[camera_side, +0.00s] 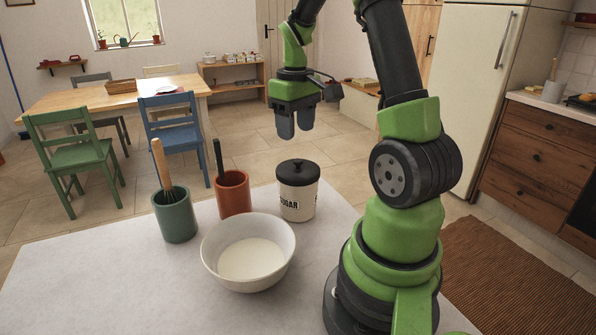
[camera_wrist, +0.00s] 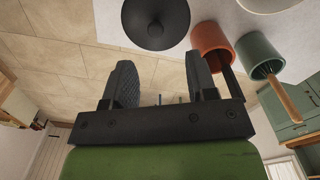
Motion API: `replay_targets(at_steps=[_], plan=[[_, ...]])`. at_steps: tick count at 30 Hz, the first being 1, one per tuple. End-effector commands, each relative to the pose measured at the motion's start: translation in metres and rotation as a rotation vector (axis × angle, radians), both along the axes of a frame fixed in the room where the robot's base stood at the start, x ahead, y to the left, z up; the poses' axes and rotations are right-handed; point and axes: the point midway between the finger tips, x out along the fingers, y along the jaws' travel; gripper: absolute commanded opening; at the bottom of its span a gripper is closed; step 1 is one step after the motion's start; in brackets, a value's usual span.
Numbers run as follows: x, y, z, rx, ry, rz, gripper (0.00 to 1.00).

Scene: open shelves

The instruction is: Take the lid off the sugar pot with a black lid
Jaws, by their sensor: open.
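The sugar pot (camera_side: 298,202) is cream with a dark "SUGAR" label and stands upright near the far edge of the white table. Its black lid (camera_side: 297,172) with a round knob sits on top; the lid also shows from above in the wrist view (camera_wrist: 157,22), at the top edge. My gripper (camera_side: 295,132) hangs above and looks apart from the pot in the side view. In the wrist view my gripper (camera_wrist: 160,78) has its two dark fingers spread with nothing between them, and the lid lies beyond their tips.
A terracotta pot (camera_side: 233,196) with a dark-handled utensil stands left of the sugar pot. A green pot (camera_side: 174,217) with a wooden-handled whisk stands farther left. A white bowl (camera_side: 224,272) with white contents is in front. The table's left front (camera_side: 90,290) is clear.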

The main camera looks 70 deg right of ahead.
Motion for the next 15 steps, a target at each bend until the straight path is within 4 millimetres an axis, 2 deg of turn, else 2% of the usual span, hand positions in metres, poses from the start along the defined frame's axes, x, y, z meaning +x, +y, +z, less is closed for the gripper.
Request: replay_targets(at_steps=[3, 10, 15], plan=[[-0.001, 0.001, -0.018, 0.004, 0.004, 0.0, 0.52], [-0.002, -0.001, -0.038, 0.003, 0.002, -0.002, 0.52], [-0.004, -0.005, -0.065, 0.004, 0.003, 0.0, 0.52]])
